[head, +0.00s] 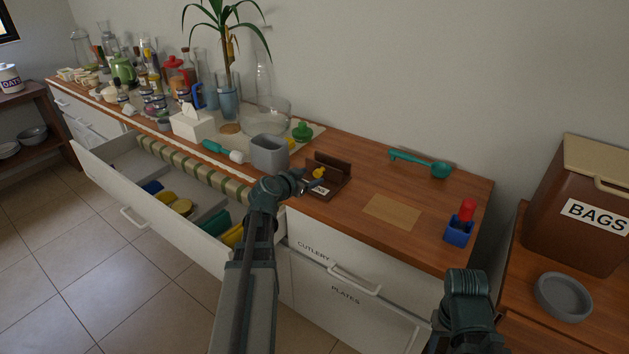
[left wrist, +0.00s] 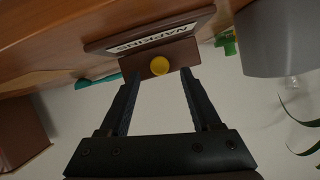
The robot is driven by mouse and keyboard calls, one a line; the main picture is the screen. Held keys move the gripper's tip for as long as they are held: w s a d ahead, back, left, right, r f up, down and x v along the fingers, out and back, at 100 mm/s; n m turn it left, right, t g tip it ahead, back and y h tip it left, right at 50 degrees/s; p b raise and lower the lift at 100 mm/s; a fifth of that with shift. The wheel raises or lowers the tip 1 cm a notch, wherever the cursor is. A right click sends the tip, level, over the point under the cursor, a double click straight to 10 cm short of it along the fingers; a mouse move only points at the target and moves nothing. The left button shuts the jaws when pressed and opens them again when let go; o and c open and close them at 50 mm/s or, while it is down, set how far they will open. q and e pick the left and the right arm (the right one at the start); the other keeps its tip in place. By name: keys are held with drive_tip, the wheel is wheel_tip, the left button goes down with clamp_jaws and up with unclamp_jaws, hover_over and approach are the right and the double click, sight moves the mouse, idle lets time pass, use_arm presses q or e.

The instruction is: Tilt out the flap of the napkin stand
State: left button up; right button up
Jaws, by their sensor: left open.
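The napkin stand (head: 334,166) is a dark brown wooden piece on the counter, with a yellow knob (head: 319,173) at its front. In the left wrist view, its NAPKINS label (left wrist: 152,38) and the brown panel with the yellow knob (left wrist: 159,66) show. I cannot tell how far the flap is tilted. My left gripper (head: 309,184) is at the front of the stand. In the left wrist view, its fingers (left wrist: 160,78) are open, pointing at the knob, with nothing between them. My right arm shows at the lower right; its gripper is out of frame.
A grey container (head: 269,153) stands close left of the stand. A tan mat (head: 393,212), a teal ladle (head: 422,163) and a blue holder (head: 459,230) lie to the right. An open drawer (head: 150,214) juts out at left. Bottles and jars crowd the far left counter.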

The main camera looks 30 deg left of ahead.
sight(316, 174)
use_arm(q)
drive_tip(key=shift+b+x, duration=0.4)
drive_tip(key=shift+x, duration=1.35)
clamp_jaws()
